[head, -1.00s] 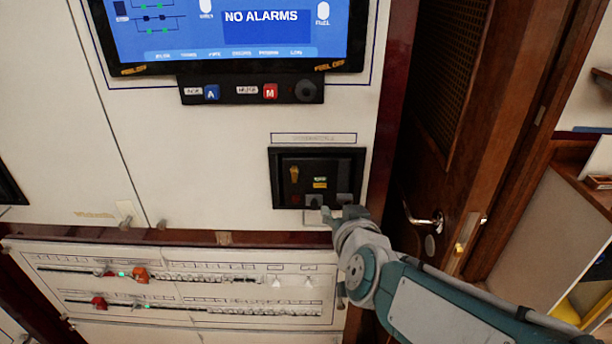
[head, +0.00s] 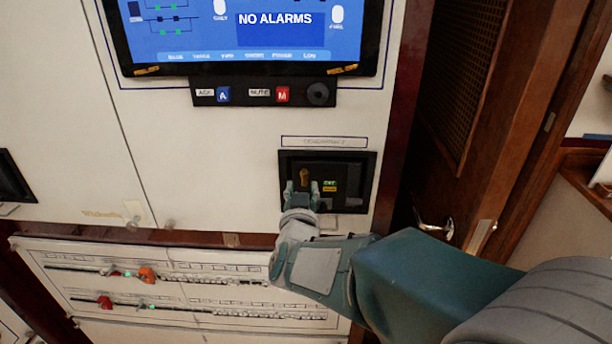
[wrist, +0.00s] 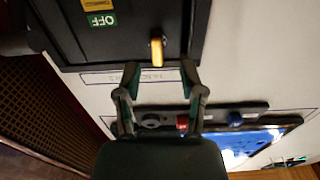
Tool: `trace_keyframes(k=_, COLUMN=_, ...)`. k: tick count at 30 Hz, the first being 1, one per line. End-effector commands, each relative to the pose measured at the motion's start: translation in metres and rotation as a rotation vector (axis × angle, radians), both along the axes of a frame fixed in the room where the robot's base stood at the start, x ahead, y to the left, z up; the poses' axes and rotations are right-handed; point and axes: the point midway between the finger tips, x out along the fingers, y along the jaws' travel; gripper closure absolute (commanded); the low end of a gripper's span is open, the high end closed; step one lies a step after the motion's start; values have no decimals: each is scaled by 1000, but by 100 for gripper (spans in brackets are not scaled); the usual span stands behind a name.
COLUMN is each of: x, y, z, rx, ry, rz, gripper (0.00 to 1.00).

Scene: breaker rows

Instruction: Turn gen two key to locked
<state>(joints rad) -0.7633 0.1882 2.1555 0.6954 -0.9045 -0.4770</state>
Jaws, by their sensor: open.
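The gold-coloured key (head: 304,175) points roughly up and down on a black recessed panel (head: 369,168) below the screen. I cannot read its position marks. The key also shows in the wrist view (wrist: 157,50), near the panel's edge. My gripper (head: 302,189) is open and empty, just in front of and below the key in the head view. In the wrist view my gripper's (wrist: 160,76) two fingertips stand apart, with the key between and beyond them, apart from both. A green OFF label (wrist: 102,19) and a yellow label (wrist: 98,4) sit beside the key.
A black button strip (head: 238,95) with blue and red buttons and a round knob is under the alarm screen (head: 290,50). A breaker row panel (head: 200,318) with red and orange switches lies below. A wooden door (head: 468,190) with a handle stands at the right.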

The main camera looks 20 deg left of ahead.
Motion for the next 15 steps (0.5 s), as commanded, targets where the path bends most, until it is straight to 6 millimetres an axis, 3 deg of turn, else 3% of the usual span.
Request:
trace_keyframes(k=6, x=31, y=5, z=0, rx=2, ry=0, rz=-1, gripper=49)
trace_keyframes(k=15, x=39, y=8, z=1, rx=2, ry=0, rz=0, gripper=49)
